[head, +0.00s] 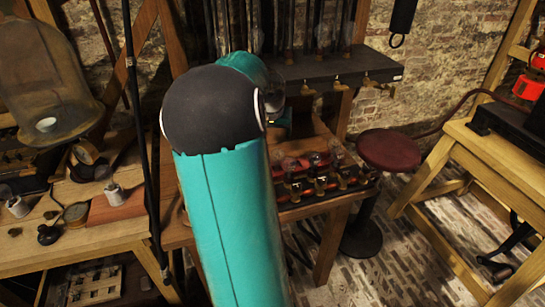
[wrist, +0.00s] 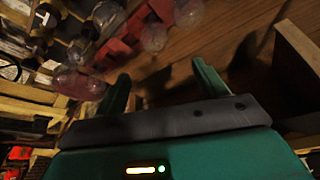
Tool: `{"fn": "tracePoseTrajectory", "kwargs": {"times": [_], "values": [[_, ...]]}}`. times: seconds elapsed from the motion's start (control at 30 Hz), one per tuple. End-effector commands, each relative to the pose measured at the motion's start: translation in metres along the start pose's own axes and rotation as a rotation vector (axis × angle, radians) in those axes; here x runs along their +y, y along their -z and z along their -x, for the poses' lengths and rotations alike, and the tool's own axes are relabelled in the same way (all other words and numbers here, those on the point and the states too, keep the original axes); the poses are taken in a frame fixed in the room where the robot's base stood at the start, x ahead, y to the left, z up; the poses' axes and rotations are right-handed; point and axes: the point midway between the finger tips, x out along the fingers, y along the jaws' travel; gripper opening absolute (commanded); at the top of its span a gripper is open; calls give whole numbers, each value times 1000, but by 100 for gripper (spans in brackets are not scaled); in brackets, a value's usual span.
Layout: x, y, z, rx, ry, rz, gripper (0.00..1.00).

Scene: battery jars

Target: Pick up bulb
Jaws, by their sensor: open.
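I cannot tell which one the task means. In the head view, bulbs (head: 317,160) stand in a row on a dark rack with red parts on the wooden bench. My gripper (wrist: 160,75) is open, with nothing seen between its two green fingers. In the head view my teal arm hides the gripper and part of the bench.
A dark shelf (head: 340,70) with brass fittings hangs above the bench. A red round stool (head: 388,150) is right of the bench. Brick floor (head: 375,265) is bare in front of the stool.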

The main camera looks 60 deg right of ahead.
Motion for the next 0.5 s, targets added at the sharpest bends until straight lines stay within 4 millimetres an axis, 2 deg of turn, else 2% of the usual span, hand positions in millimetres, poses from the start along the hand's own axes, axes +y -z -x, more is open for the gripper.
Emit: {"fn": "tracePoseTrajectory", "kwargs": {"times": [0.3, 0.5], "values": [[3, -3, -59, -3, -2, -1, 72], [2, -2, -75, -2, 0, -1, 72]]}}
